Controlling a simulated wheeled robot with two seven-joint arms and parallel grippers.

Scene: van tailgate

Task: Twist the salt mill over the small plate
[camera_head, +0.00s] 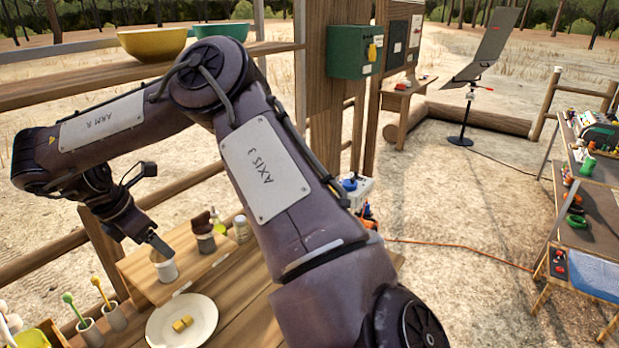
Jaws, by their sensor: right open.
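The small plate (199,335) is white and round and lies on the wooden table at the lower left, with a few yellow cubes on it. A dark brown-topped container (203,231) and a pale jar (241,229) stand further back on a raised board. I cannot tell for certain which of these is the salt mill. My left gripper is out of view.
Grey cups (88,331) with green and yellow utensils stand left of the plate. A yellow bowl (152,43) and a green bowl (220,30) rest on the shelf above. A green box (349,52) hangs on the post. My forearm crosses the middle, hiding the table's right part.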

